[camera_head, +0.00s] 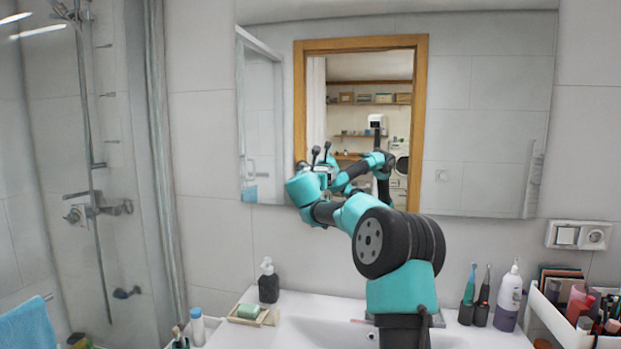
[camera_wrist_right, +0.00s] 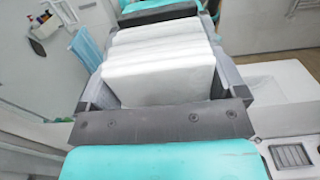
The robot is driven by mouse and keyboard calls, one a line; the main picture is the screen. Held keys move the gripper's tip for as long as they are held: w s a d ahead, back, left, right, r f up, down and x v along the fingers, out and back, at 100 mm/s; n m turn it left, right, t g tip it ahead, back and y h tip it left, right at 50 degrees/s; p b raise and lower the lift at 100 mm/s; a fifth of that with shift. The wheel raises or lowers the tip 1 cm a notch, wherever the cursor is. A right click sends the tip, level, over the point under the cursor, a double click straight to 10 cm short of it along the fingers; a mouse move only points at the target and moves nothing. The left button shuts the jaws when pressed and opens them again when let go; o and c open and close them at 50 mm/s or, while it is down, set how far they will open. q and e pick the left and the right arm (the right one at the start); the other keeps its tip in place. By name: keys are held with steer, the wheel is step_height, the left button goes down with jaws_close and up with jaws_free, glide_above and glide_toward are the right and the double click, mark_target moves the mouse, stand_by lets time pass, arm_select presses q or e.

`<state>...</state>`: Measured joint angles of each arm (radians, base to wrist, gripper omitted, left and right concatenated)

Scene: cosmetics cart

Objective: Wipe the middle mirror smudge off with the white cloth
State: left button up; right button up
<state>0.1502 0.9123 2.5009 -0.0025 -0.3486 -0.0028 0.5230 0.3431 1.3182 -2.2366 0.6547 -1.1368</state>
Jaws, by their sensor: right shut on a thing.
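The mirror (camera_head: 480,110) hangs on the tiled wall in the head view. My right arm reaches up to its lower left part. My right gripper (camera_head: 318,172) is at the glass there, partly hidden behind my own turquoise wrist. In the right wrist view the white cloth (camera_wrist_right: 158,78) is a thick folded pad, held between the dark fingers of the gripper. I cannot tell from these frames whether the cloth touches the glass. I cannot make out a smudge for certain; the arm and its reflection cover part of the mirror. My left gripper is not in view.
Below are the white sink counter (camera_head: 310,310), a dark soap bottle (camera_head: 268,285), a soap dish (camera_head: 250,314), two electric toothbrushes (camera_head: 475,300), a purple-and-white bottle (camera_head: 509,300) and a white cosmetics tray (camera_head: 550,315). The space before the mirror's right half is clear.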

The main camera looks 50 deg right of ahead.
mark_target(339, 176)
steer(key=shift+s+d, duration=0.1)
steer(key=shift+s, duration=0.15)
steer(key=shift+s, duration=0.1)
steer(key=shift+s+d, duration=0.45)
steer(key=shift+s, duration=0.3)
steer(key=shift+s+d, duration=0.45)
steer(key=shift+s, duration=0.3)
steer(key=shift+s+d, duration=0.45)
steer(key=shift+s, duration=0.45)
steer(key=shift+s+d, duration=0.45)
steer(key=shift+s, duration=0.4)
steer(key=shift+w, duration=0.1)
steer(key=shift+w, duration=0.15)
